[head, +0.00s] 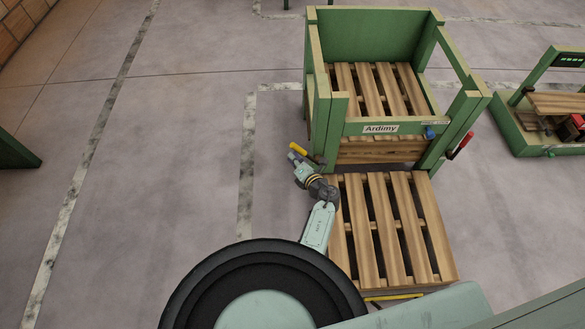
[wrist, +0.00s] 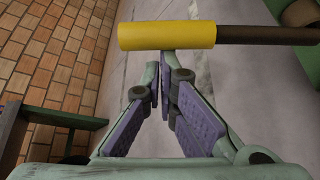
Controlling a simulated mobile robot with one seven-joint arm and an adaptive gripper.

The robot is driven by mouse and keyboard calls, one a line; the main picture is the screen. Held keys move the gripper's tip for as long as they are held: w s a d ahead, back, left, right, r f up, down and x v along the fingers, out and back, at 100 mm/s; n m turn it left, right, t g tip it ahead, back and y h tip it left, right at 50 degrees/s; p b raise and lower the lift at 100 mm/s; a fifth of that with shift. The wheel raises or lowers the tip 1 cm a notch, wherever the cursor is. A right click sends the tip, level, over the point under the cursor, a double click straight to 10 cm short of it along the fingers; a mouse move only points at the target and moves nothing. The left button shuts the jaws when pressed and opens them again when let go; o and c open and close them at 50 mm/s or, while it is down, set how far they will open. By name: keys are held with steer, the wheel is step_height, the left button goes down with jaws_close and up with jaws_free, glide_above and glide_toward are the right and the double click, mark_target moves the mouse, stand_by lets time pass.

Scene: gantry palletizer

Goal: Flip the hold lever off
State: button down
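A lever with a yellow grip (head: 299,149) on a dark rod sticks out from the left post of the green station. In the wrist view its yellow grip (wrist: 167,36) lies crosswise just beyond my fingertips, with the rod running right. My gripper (head: 293,157) is beside this lever at the station's left front corner. In the wrist view my gripper's fingers (wrist: 160,78) are close together, with nothing seen between them. Whether the tips touch the yellow grip cannot be told. A red-gripped lever (head: 461,145) is on the right post. No label shows which is the hold lever.
The green station frame (head: 355,128) bears an "Ardimy" sign and a blue knob (head: 430,133). Pallets stand inside it, and another pallet (head: 387,232) lies in front, right of my arm. A green bench (head: 560,100) stands at far right.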

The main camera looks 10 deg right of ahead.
steer(key=s+d+r+m+t+y+b, duration=0.1)
steer(key=d+r+m+t+y+b, duration=0.1)
steer(key=d, duration=0.6)
steer(key=shift+s+d+r+m+t+b, duration=0.2)
steer(key=shift+r+m+t+b, duration=0.3)
steer(key=shift+r+m+b, duration=1)
steer(key=shift+f+m, duration=0.35)
steer(key=shift+m, duration=0.15)
